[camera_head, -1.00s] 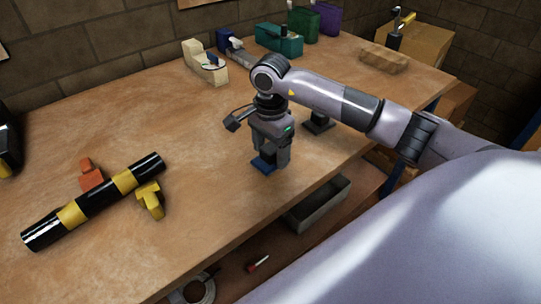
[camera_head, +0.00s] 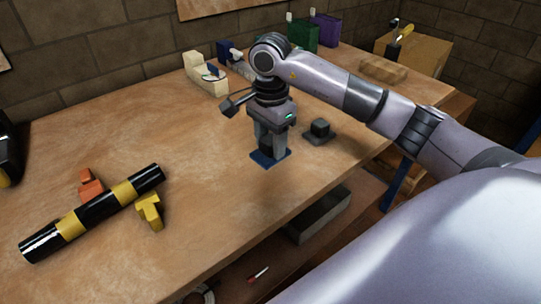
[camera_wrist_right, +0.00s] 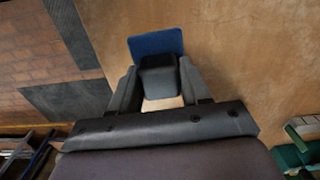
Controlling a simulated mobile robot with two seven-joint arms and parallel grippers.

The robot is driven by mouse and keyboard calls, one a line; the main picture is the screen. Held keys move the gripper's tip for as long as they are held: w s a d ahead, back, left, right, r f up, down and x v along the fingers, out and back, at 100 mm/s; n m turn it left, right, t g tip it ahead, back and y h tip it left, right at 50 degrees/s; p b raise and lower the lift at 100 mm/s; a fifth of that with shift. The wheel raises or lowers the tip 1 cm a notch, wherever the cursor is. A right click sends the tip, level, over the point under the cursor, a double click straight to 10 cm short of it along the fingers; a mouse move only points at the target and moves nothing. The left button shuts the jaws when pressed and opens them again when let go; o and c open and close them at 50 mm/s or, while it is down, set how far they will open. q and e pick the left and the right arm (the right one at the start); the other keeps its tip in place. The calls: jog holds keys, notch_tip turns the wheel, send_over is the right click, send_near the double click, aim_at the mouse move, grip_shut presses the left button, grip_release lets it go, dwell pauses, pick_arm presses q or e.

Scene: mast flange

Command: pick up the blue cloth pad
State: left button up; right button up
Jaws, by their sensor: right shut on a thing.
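The blue cloth pad (camera_head: 270,159) is a flat blue piece under my right gripper (camera_head: 269,146), near the front edge of the workbench. In the right wrist view the pad (camera_wrist_right: 156,42) shows beyond a dark grey block (camera_wrist_right: 158,74) that sits between the two fingers of my right gripper (camera_wrist_right: 157,86). The gripper is shut on this block, which seems to be the pad's grip. The pad appears to hang a little above the bench, with a soft shadow below it. My left gripper is not in view.
A black-and-yellow striped tube (camera_head: 93,212) lies on the left, with an orange piece (camera_head: 90,186) and a yellow piece (camera_head: 149,211) beside it. A dark block on a base (camera_head: 319,131) stands right of the gripper. Cream and dark tools stand at the back. The bench middle is clear.

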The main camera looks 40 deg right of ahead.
aim_at(271, 139)
notch_tip(271, 139, up, 14)
jog(key=p, duration=0.2)
jog(key=shift+r, duration=0.15)
